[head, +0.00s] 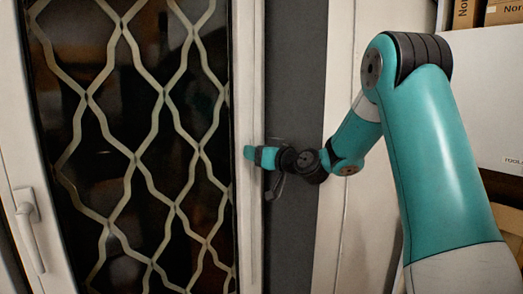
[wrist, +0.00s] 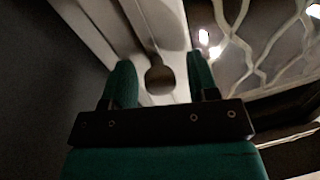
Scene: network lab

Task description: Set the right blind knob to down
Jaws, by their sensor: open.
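In the wrist view, a round dark brownish knob (wrist: 160,79) sits on the white window frame, between the two teal fingers of my open gripper (wrist: 160,80). A gap shows between the knob and each finger, and I cannot tell how far the knob's depth lies from them. Which way the knob is set is not clear. In the head view, my gripper (head: 250,153) is at the right post of the window frame, and the knob is hidden there.
A dark window with a pale wavy lattice (head: 140,140) fills the left. A white window handle (head: 30,232) is on the far-left frame. A dark grey strip (head: 295,75) runs beside the frame. Boxes (head: 503,12) and a white panel (head: 490,90) stand at right.

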